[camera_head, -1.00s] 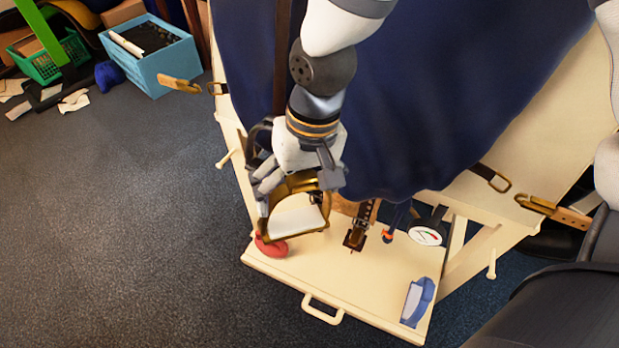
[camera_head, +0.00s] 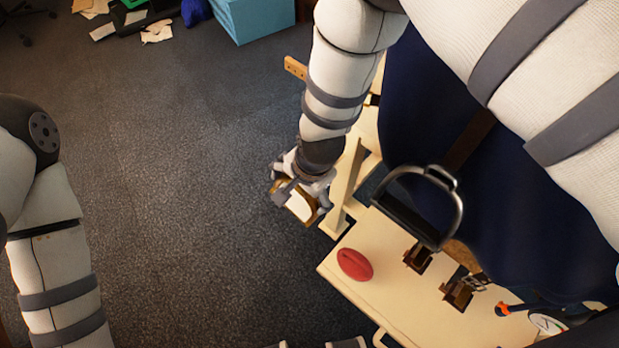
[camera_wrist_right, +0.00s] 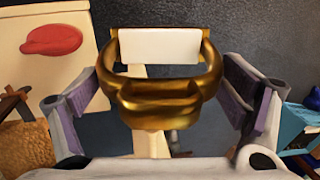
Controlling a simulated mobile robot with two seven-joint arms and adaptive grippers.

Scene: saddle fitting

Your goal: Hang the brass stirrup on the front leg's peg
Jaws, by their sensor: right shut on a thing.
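The brass stirrup (camera_head: 300,205), with a white tread, is held by my right gripper (camera_head: 305,187), left of the stand and above the dark floor. In the right wrist view the brass stirrup (camera_wrist_right: 165,100) lies between the two fingers, its white tread at the far end. The cream front leg (camera_head: 346,185) of the stand is just right of the gripper. The leg (camera_wrist_right: 145,110) shows behind the stirrup in the wrist view. I cannot make out the peg in the head view. My left forearm is at the left edge; its gripper is out of view.
A dark stirrup (camera_head: 425,215) hangs at the stand over the cream shelf (camera_head: 350,300). A red oval object (camera_head: 355,264) lies on the shelf, with brown buckle pieces (camera_head: 460,290) nearby. A blue crate (camera_head: 255,15) stands at the back. The floor left of the stand is clear.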

